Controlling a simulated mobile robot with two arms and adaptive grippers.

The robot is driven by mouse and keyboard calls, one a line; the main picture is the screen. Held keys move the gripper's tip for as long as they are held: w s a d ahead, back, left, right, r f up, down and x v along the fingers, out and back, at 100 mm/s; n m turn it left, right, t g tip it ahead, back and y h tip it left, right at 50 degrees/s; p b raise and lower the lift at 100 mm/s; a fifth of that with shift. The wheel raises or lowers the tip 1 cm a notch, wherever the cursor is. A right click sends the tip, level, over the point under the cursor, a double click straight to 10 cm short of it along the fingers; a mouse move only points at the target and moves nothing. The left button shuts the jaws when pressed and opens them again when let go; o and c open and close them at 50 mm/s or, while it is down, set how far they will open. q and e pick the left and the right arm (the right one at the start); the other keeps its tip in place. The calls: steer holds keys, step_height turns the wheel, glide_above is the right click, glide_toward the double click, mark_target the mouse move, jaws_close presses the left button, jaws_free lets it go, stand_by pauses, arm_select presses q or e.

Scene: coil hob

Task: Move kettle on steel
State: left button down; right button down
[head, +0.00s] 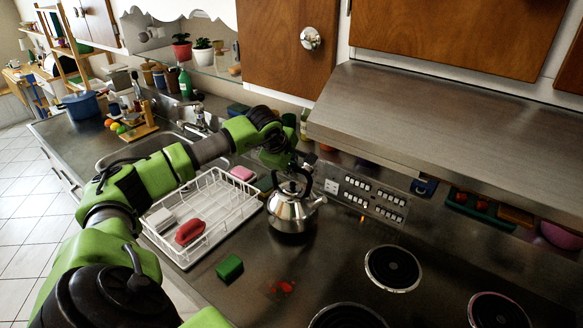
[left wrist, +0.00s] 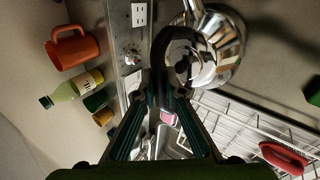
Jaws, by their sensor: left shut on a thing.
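The steel kettle (head: 291,211) is upright over the counter right of the dish rack, its spout toward the right. I cannot tell whether its base touches the counter. My left gripper (head: 288,168) comes down from above and is shut on the kettle's black handle. In the left wrist view the fingers (left wrist: 164,98) meet at the handle, and the shiny kettle (left wrist: 222,48) lies beyond them. The steel hob surface (head: 340,262) has several round coil burners, one of them at the right (head: 393,268). My right gripper is in neither view.
A white wire dish rack (head: 232,222) with a red item (head: 190,232) stands left of the kettle. A green sponge (head: 229,267) and red spots (head: 282,287) are in front. A wall panel with sockets (head: 370,197) is behind; the metal hood (head: 450,130) overhangs the right.

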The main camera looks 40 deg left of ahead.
mark_target(291, 184)
arm_select(q)
steer(key=shift+s+d+f, duration=0.1)
steer(key=shift+d+f, duration=0.1)
steer(key=shift+f, duration=0.1)
steer(key=shift+s+d+f+b, duration=0.1)
steer(key=shift+f+b, duration=0.2)
steer(key=shift+f, duration=0.1)
steer(key=shift+s+d+f+b, duration=0.1)
steer(key=shift+f+b, duration=0.15)
steer(key=shift+f, duration=0.15)
steer(key=shift+a+f, duration=0.15)
steer(key=shift+a, duration=0.1)
steer(key=shift+a+f, duration=0.1)
steer(key=shift+a, duration=0.1)
steer(key=c, duration=2.5)
jaws_free()
steer(key=shift+f, duration=0.3)
steer(key=o, duration=0.4)
steer(key=shift+d+r, duration=0.1)
steer(key=shift+s+d+r, duration=0.1)
steer(key=shift+d+r, duration=0.05)
steer(key=shift+d, duration=0.1)
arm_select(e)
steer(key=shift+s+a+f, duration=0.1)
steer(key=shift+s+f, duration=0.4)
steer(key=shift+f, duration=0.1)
arm_select(q)
steer(key=shift+a, duration=0.1)
